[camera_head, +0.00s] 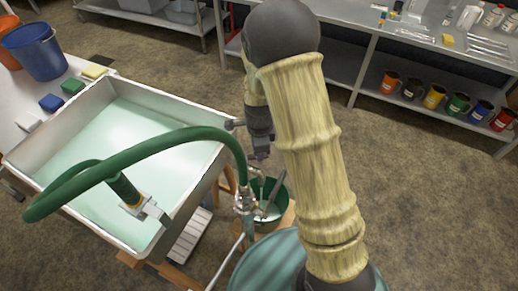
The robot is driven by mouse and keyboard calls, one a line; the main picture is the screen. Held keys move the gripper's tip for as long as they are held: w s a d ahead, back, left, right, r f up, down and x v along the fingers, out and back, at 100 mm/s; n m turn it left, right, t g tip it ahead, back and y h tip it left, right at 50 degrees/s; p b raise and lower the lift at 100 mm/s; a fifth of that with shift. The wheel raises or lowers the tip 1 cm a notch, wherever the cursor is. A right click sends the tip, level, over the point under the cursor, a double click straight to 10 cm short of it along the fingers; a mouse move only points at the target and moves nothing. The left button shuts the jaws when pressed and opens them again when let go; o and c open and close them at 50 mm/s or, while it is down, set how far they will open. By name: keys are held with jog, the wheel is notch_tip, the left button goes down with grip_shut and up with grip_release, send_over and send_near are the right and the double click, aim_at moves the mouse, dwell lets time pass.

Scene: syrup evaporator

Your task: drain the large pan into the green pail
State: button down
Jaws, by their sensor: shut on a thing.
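The large pan (105,85) is a wide metal rectangular vessel at the left, holding pale green liquid (150,128). The green pail (282,212) stands low, right of the pan's right wall, partly hidden by a hose fitting. A grey slanted bar shows over the pail's mouth; I cannot tell whether it is inside. My gripper (262,153) points down above the pail, close to the pan's right side. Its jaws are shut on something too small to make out. The pan's outlet cannot be made out, and I see no clear stream into the pail.
A green hose (135,155) arches over the pan from a metal fitting (245,202), its nozzle (145,207) over the liquid. A blue bucket (36,52) stands left. Shelves with several coloured mugs (434,97) stand right. Open floor (420,200) lies at the right.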

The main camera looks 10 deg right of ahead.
jog(key=shift+w, duration=0.1)
jog(key=c, duration=1.3)
grip_release()
notch_tip(320, 180, up, 12)
jog(key=shift+r+p, duration=0.1)
jog(key=shift+p, duration=0.7)
jog(key=shift+c, duration=0.3)
